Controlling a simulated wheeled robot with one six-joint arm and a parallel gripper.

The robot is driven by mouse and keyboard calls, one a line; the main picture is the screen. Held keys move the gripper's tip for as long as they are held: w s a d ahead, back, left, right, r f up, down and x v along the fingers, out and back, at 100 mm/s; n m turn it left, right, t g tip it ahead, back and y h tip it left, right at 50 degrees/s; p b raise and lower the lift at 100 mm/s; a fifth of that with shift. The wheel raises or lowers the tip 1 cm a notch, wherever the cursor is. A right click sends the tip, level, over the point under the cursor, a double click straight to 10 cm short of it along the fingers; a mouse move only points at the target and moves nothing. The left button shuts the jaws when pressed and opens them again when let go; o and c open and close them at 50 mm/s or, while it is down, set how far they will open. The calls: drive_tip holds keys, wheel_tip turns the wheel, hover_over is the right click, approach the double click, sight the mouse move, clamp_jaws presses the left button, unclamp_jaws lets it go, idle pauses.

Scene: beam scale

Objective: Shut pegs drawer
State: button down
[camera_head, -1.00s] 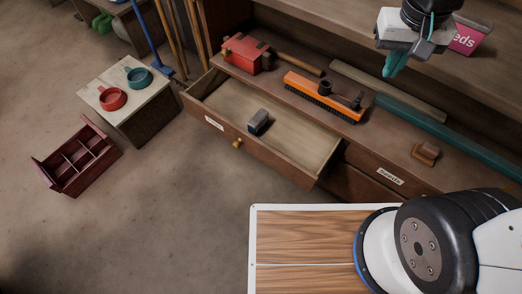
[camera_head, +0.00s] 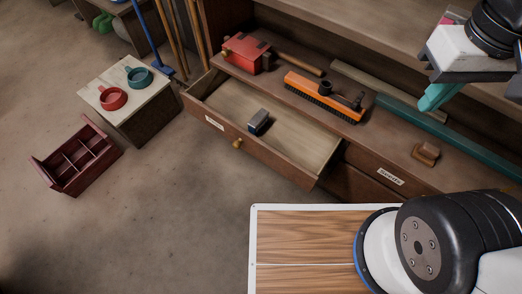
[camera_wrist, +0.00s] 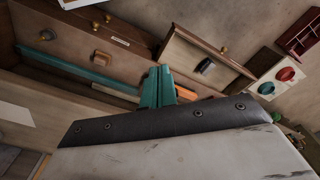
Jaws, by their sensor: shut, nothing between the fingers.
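The open drawer (camera_head: 276,151) juts out from the workbench, with a label and a round brass knob (camera_head: 237,143) on its front. The label is too small to read. A small dark block with a pale grey top (camera_head: 259,122) lies inside the drawer. The drawer also shows in the wrist view (camera_wrist: 190,52), with the block inside. My gripper (camera_head: 428,104) has teal fingers, shut and empty, above the right part of the bench, well to the right of the drawer and apart from it. Its fingers also show in the wrist view (camera_wrist: 157,84).
On the bench top are a red box (camera_head: 245,54), an orange brush (camera_head: 322,97), a long teal bar (camera_head: 450,135) and a brown wooden block (camera_head: 425,154). A crate with red and teal cups (camera_head: 112,99) and a dark red divided tray (camera_head: 76,160) stand left. The floor before the drawer is clear.

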drive_tip(key=w+a+f+n+t+h, duration=0.2)
drive_tip(key=a+f+n, duration=0.65)
drive_tip(key=f, duration=0.45)
drive_tip(key=w+a+f+n+t+h, duration=0.2)
drive_tip(key=a+f+n+h, duration=0.1)
drive_tip(key=a+f+n, duration=0.65)
drive_tip(key=w+a+f+n+t+h, duration=0.25)
drive_tip(key=a+f+n, duration=0.6)
drive_tip(key=f, duration=0.75)
drive_tip(key=n+y, duration=0.1)
drive_tip(key=y, duration=0.1)
approach(266, 149)
drive_tip(key=x, duration=0.5)
drive_tip(key=shift+f, duration=0.4)
drive_tip(key=shift+w+d, duration=0.2)
